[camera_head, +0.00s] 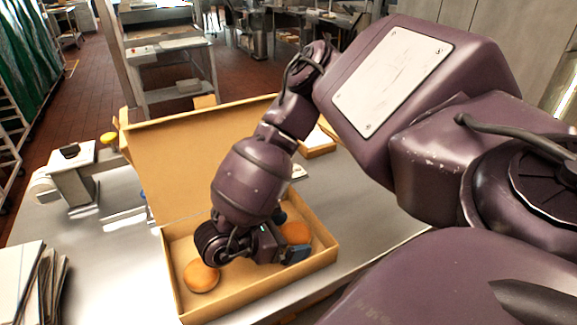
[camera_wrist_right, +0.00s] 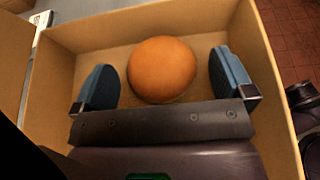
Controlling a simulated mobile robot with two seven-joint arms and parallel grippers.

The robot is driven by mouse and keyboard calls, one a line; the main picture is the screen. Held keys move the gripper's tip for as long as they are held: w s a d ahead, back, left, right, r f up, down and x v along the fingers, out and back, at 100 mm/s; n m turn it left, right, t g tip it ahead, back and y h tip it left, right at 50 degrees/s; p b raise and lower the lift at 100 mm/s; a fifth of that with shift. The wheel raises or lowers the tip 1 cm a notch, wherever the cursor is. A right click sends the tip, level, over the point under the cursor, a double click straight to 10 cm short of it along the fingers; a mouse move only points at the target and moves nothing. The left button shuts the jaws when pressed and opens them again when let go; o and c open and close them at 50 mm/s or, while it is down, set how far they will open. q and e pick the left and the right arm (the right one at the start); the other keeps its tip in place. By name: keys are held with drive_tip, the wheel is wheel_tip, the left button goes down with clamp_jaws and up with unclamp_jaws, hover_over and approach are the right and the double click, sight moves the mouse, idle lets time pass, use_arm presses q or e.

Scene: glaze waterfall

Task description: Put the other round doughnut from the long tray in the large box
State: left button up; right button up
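The large box (camera_head: 180,250) is an open cardboard box on the metal table, its lid raised at the back. One round orange-brown doughnut (camera_head: 201,276) lies at its front left. Another round doughnut (camera_head: 297,234) lies at its right side. My right gripper (camera_head: 288,240) is low inside the box at this second doughnut. In the wrist view, the doughnut (camera_wrist_right: 162,69) rests on the box floor between the two blue fingers of my right gripper (camera_wrist_right: 163,82), with a gap on both sides. The long tray cannot be made out for certain. My left gripper is out of view.
A part-hidden cardboard item (camera_head: 318,143) lies behind my right arm. A grey device (camera_head: 72,178) stands on the table left of the box. Stacked flat sheets (camera_head: 35,285) stand at the front left. The table (camera_head: 115,262) is clear between these and the box.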

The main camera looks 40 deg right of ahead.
drive_tip(key=shift+r, duration=0.1)
drive_tip(key=shift+r, duration=0.2)
drive_tip(key=shift+w+a, duration=0.1)
drive_tip(key=shift+a, duration=0.3)
drive_tip(key=b+v, duration=0.1)
drive_tip(key=v, duration=1)
drive_tip(key=shift+a+r, duration=0.1)
drive_tip(key=shift+r, duration=0.05)
